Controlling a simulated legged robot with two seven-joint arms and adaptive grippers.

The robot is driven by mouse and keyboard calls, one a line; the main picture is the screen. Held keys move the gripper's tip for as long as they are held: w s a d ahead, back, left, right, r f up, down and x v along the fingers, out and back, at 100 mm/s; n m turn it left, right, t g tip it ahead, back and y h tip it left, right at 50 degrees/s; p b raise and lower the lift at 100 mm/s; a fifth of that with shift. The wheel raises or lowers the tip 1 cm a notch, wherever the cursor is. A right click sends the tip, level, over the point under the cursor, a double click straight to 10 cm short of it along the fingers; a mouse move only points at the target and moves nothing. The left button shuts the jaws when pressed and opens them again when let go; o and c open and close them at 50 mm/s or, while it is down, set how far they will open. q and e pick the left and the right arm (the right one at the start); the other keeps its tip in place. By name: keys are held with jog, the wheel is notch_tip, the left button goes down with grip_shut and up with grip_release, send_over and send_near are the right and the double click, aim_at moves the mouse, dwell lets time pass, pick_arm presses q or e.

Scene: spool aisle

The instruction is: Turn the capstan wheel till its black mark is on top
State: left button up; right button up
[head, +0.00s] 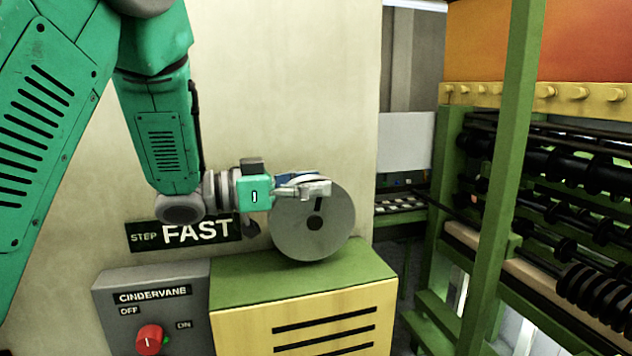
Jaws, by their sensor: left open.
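The capstan wheel (318,240) is a flat grey disc with a dark hub, upright above the green top of a yellow cabinet. A short black mark (319,203) shows on its face just above the hub, leaning slightly right of straight up. My left gripper (322,188) reaches in from the left and is open at the wheel's upper part, its fingers covering part of the upper rim. I cannot tell whether the fingers touch the wheel. My right gripper is not in view.
The yellow cabinet (300,318) with black slots stands below the wheel. A grey switch box (115,292) with a red knob (150,339) is at lower left. A "STEP FAST" sign (185,232) is on the pale wall. A green post (505,180) and racks of black spools (590,285) fill the right.

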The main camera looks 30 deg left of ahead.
pick_arm(q)
jog(key=shift+a+f, duration=0.1)
jog(key=shift+a, duration=0.55)
jog(key=c, duration=0.8)
jog(key=shift+s+d, duration=0.2)
jog(key=shift+d, duration=0.05)
grip_shut()
jog(key=shift+d+r, duration=0.25)
jog(key=shift+d, duration=0.05)
jog(key=shift+w+d, duration=0.1)
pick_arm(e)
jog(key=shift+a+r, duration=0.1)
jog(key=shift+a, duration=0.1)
pick_arm(q)
jog(key=shift+w+a, duration=0.1)
jog(key=shift+a, duration=0.1)
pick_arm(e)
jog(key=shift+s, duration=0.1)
pick_arm(q)
jog(key=shift+h+b, duration=0.3)
jog(key=shift+b, duration=0.1)
jog(key=shift+s+a+t+b, duration=0.2)
jog(key=shift+s+t+b, duration=0.1)
jog(key=shift+t, duration=0.2)
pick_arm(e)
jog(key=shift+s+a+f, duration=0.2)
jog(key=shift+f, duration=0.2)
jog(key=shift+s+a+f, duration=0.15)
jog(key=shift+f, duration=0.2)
